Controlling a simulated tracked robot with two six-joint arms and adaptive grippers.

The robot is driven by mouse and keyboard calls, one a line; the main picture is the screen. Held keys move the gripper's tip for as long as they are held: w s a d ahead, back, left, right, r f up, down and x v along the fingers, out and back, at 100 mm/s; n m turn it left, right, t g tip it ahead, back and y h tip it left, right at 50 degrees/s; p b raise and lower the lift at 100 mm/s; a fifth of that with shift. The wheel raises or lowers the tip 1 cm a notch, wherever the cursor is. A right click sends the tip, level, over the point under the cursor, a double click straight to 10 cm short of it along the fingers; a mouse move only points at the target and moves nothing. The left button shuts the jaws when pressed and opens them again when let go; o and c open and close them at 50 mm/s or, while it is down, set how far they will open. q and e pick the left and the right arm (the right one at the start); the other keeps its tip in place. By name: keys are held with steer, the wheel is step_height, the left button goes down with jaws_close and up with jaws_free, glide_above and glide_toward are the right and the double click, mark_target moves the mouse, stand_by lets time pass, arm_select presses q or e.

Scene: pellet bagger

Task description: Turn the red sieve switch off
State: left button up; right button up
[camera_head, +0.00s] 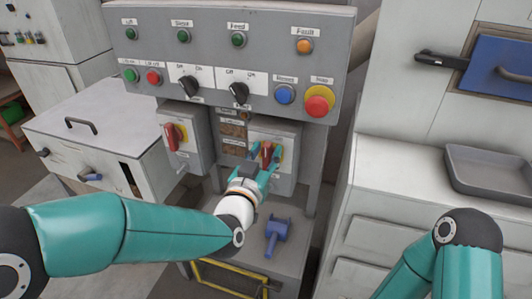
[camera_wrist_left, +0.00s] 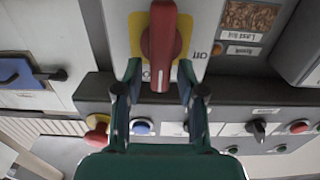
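A red rotary switch handle (camera_head: 266,153) on a yellow plate is on the right-hand grey box (camera_head: 286,140) below the control panel. In the left wrist view the red handle (camera_wrist_left: 161,45) stands upright in the picture, with an "Off" mark to its right. My left gripper (camera_head: 264,160) is at this handle; in the left wrist view its fingers (camera_wrist_left: 160,72) are open, one on each side of the handle's near end, with small gaps seeming to show. A second red switch (camera_head: 174,136) is on the left-hand box. My right gripper is out of view.
The panel (camera_head: 210,55) above carries knobs, lamps and a red emergency button (camera_head: 319,101). A blue object (camera_head: 277,236) lies on the shelf below my left gripper. A grey tray (camera_head: 488,172) is on the right-hand cabinet. Small labelled plates (camera_head: 232,131) sit between the switch boxes.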

arm_select(q)
steer(key=shift+s+d, duration=0.1)
jaws_close()
steer(key=shift+f+n+b, duration=0.1)
steer(key=shift+n+b, duration=0.2)
steer(key=shift+b, duration=0.5)
steer(key=n+b, duration=0.2)
steer(key=b, duration=0.1)
steer(key=a+n+b, duration=0.1)
steer(key=n+b, duration=0.1)
steer(key=b, duration=0.1)
steer(key=n+b, duration=0.2)
steer(key=b, duration=0.1)
steer(key=shift+w+a+f+b, duration=0.3)
steer(key=shift+f+b, duration=0.05)
steer(key=shift+w+a+f+n+b, duration=0.1)
steer(key=shift+a+f+n+b, duration=0.15)
steer(key=shift+n+b, duration=1.6)
steer(key=shift+a+f+n+b, duration=0.1)
steer(key=shift+f+n+b, duration=0.2)
steer(key=shift+n+b, duration=1.5)
steer(key=shift+w+a+f+n+b, duration=0.1)
steer(key=shift+a+f+n+b, duration=0.15)
steer(key=shift+n+b, duration=1.6)
steer(key=shift+f+n, duration=0.1)
steer(key=shift+n, duration=0.2)
steer(key=shift+o, duration=1.4)
jaws_free()
steer(key=shift+d, duration=0.1)
